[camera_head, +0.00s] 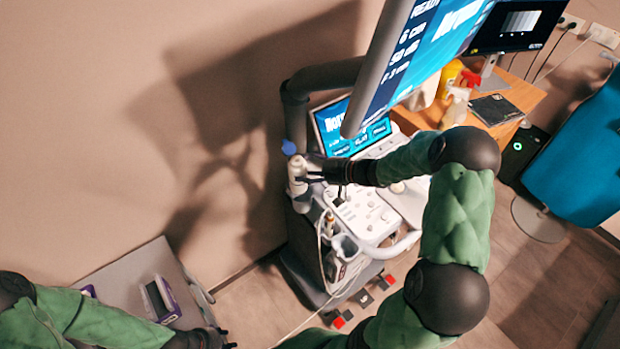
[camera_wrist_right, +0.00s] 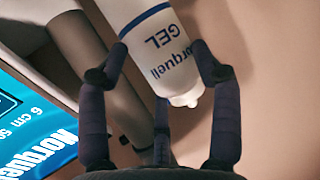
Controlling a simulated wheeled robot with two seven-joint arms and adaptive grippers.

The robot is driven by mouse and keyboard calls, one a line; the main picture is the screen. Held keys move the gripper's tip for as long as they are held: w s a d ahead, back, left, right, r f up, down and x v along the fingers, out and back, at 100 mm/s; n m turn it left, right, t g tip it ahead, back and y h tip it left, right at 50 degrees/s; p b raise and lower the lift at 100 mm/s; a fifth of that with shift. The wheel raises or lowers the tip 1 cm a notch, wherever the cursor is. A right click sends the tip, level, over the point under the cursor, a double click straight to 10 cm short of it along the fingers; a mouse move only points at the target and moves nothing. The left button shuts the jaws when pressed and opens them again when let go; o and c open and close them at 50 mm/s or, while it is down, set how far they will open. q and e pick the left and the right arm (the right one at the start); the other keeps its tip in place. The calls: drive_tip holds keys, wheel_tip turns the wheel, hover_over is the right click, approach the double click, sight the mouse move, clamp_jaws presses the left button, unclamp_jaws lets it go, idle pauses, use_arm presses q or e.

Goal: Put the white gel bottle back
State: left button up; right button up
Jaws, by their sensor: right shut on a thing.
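The white gel bottle (camera_head: 297,174) is at the left side of the scan machine, beside its small screen. A blue piece (camera_head: 289,147) shows just above it; I cannot tell if it belongs to the bottle. My right gripper (camera_head: 309,171) reaches in from the right and is shut on the bottle. In the right wrist view, its dark fingers are around the bottle (camera_wrist_right: 160,45), which has blue "GEL" lettering and a pale nozzle. I cannot tell whether the bottle touches a holder. My left gripper (camera_head: 217,339) is at the bottom edge, too small to read.
The scan machine's control panel (camera_head: 372,212) lies below my right forearm, with a big monitor (camera_head: 425,45) above. A grey surface (camera_head: 120,275) with a purple-and-white box (camera_head: 160,300) is at lower left. A wooden desk (camera_head: 515,97) with spray bottles stands at upper right.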

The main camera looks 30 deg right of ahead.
drive_tip(key=shift+w+d+f, duration=0.1)
drive_tip(key=shift+d+f, duration=0.2)
drive_tip(key=shift+f, duration=0.1)
drive_tip(key=f+b, duration=0.1)
drive_tip(key=f, duration=0.2)
drive_tip(key=shift+d+f, duration=0.15)
drive_tip(key=shift+d, duration=0.05)
drive_tip(key=shift+a, duration=0.15)
drive_tip(key=o, duration=1)
drive_tip(key=shift+f, duration=0.15)
drive_tip(key=shift+o, duration=0.2)
